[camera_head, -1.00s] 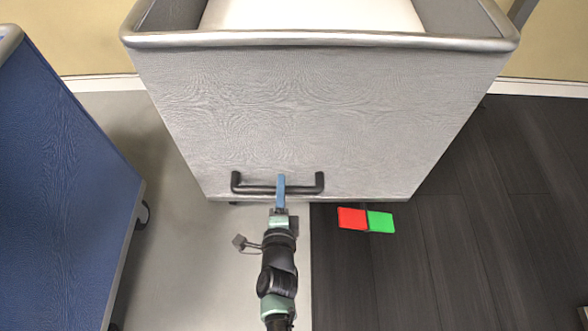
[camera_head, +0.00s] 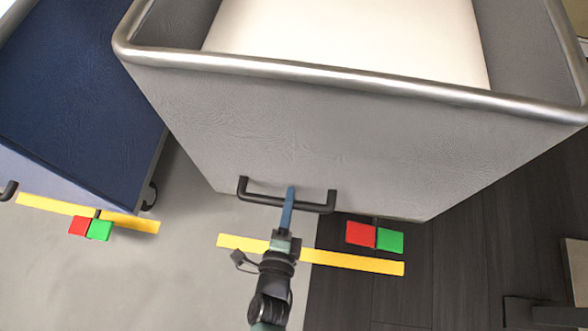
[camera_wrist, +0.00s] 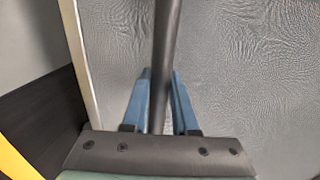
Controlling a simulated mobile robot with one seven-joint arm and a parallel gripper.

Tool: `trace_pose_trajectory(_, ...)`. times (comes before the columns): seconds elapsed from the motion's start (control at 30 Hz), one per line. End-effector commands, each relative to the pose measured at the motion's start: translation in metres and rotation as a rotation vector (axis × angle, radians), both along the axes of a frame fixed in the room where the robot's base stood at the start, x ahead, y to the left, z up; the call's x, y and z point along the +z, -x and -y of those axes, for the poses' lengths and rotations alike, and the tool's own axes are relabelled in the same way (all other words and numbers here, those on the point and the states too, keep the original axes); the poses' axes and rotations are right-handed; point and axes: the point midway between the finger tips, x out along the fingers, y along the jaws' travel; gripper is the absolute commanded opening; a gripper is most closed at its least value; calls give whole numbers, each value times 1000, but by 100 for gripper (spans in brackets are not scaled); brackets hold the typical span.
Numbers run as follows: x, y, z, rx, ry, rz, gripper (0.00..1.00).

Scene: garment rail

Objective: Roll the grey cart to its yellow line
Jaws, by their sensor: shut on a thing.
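The grey cart (camera_head: 270,125) stands ahead of me, with a metal rim and a pale inside. Its black handle (camera_head: 262,200) is low on the near face. My gripper (camera_head: 288,205) is shut on the handle; in the wrist view the blue fingers (camera_wrist: 160,100) sit on both sides of the black bar (camera_wrist: 165,60). A yellow line (camera_head: 355,262) lies on the floor on my side of the cart, partly hidden by my arm. The cart's near bottom edge is a short way beyond the line, with floor showing between. A red pedal (camera_head: 360,233) and a green pedal (camera_head: 390,240) stick out at its base.
A blue cart (camera_head: 75,100) stands close on the left, with its own yellow line (camera_head: 55,205), red pedal (camera_head: 78,226) and green pedal (camera_head: 100,230). A pale object (camera_head: 577,265) is at the right edge.

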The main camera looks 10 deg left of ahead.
Motion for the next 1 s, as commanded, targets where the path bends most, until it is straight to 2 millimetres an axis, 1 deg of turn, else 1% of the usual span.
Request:
trace_pose_trajectory(0.03, 0, 19, -1, 4, 1, -7, 0)
trace_pose_trajectory(0.1, 0, 38, -1, 4, 1, -6, 0)
trace_pose_trajectory(0.2, 0, 62, -1, 3, 0, -5, 0)
trace_pose_trajectory(0.3, 0, 81, 0, 2, 2, -4, 0)
trace_pose_trajectory(0.4, 0, 95, 0, 1, 1, -2, 0)
trace_pose_trajectory(0.5, 0, 104, 0, 2, 1, -1, 0)
trace_pose_trajectory(0.6, 0, 109, 0, 1, 0, 0, 0)
trace_pose_trajectory(1.0, 0, 111, -1, 1, 0, 1, 0)
